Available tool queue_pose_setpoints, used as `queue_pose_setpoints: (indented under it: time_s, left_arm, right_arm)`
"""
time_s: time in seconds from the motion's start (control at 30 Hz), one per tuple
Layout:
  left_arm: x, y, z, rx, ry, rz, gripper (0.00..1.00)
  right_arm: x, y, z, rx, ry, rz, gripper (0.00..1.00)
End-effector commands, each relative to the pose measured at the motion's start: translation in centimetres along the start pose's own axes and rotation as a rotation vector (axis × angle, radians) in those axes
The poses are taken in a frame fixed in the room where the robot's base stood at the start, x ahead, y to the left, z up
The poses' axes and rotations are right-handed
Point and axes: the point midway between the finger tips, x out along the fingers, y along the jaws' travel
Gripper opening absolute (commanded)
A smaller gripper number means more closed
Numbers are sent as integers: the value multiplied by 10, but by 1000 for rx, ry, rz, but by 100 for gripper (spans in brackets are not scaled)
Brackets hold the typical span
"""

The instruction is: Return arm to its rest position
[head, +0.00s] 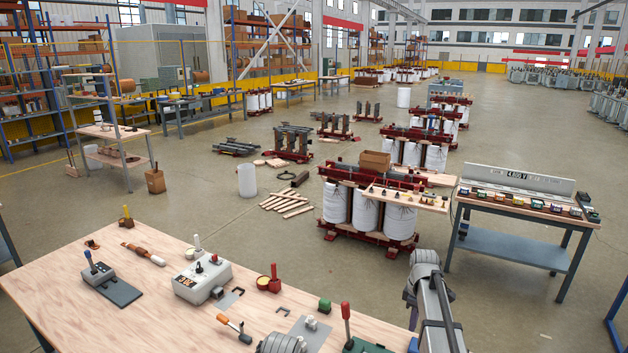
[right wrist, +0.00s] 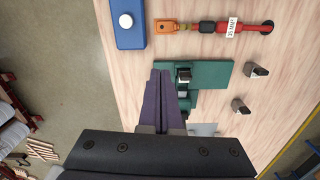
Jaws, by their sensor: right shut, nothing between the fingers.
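My right arm (head: 440,315) comes up from the bottom edge of the head view, right of the wooden workbench (head: 150,310). My right gripper (head: 412,318) hangs below its wrist near the bench's right end and is partly hidden by the arm. In the right wrist view its purple fingers (right wrist: 160,75) are shut with nothing between them. They show over a green plate (right wrist: 210,75) that carries a dark block. I cannot tell the gap between fingertips and plate. My left gripper is not in view.
The bench holds a grey control box (head: 203,282), a blue-handled lever (head: 97,268) and a red-handled lever (head: 346,318).

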Motion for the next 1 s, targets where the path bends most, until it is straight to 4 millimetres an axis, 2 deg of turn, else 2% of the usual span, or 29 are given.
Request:
queue_pose_setpoints:
  time_s: [0.03,0.17,0.2,0.3,0.4,0.5,0.6,0.7,1.0]
  left_arm:
    - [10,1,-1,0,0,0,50]
    - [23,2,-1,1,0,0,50]
    - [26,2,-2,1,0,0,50]
    - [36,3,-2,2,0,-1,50]
    - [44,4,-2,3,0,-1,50]
    - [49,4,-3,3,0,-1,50]
    - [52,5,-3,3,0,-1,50]
    - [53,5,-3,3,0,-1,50]
    - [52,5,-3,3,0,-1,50]
  right_arm:
    - [9,-46,-16,29,-8,-1,0]
    - [20,-135,-48,159,-29,3,0]
    - [24,-163,-54,202,-35,6,0]
    - [32,-230,-63,305,-51,18,0]
    - [39,-286,-64,401,-62,32,0]
    - [44,-325,-60,480,-68,45,0]
    - [47,-349,-57,533,-71,56,0]
    - [47,-360,-55,564,-73,61,0]
    - [47,-361,-56,576,-73,62,0]
